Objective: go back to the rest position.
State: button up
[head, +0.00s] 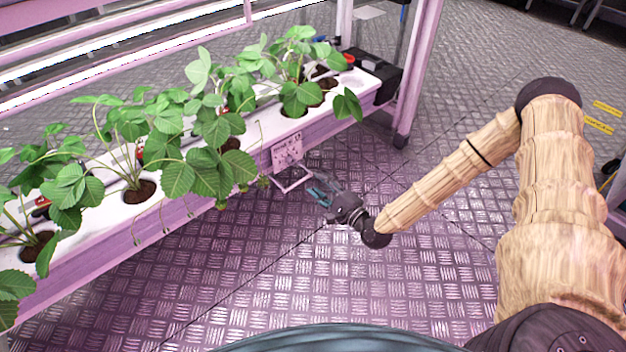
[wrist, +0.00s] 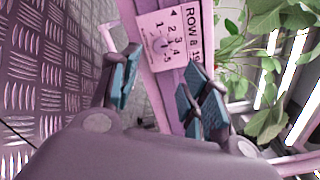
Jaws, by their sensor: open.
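My gripper (head: 322,193) is at the front edge of the plant rack, close to a small pink panel (head: 288,150) with a wire frame below it. In the wrist view my gripper (wrist: 160,95) has its blue-padded fingers spread apart. The panel (wrist: 163,35) shows beyond and between them, with a dial, numbers and the label "ROW 8". I see nothing held between the fingers. Whether the fingers touch the panel or its wire frame I cannot tell.
The white rack trough (head: 100,190) with strawberry plants (head: 215,130) runs along the left; leaves hang over its front edge. A rack post (head: 415,80) stands at the far end. The patterned metal floor (head: 300,270) before the rack is clear.

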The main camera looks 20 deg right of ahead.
jog(key=shift+s, duration=0.2)
dwell(0.4)
jog(key=s+a+f+n+g+p, duration=0.2)
jog(key=s+a+f+n+g, duration=0.35)
jog(key=s, duration=0.35)
jog(key=s+a+f+n+g+p, duration=0.2)
jog(key=s+a+f+n+g, duration=0.25)
jog(key=s+a, duration=0.3)
jog(key=s+d+r+n+g+h+p, duration=0.1)
jog(key=s+d+n+g+h, duration=0.3)
jog(key=s, duration=0.6)
jog(key=s+d+r+n+g+h+p, duration=0.1)
jog(key=s+d+n+g+h+p, duration=0.15)
jog(key=s+d+n, duration=0.6)
jog(key=s+a+r+m+p, duration=0.1)
jog(key=a+r+p, duration=0.1)
jog(key=r+p, duration=1.6)
jog(key=s+a+r+m+p, duration=0.1)
jog(key=r+m+p, duration=0.1)
jog(key=r+p, duration=1.7)
jog(key=shift+a+r, duration=0.15)
jog(key=shift+a, duration=0.2)
jog(key=shift+g, duration=0.25)
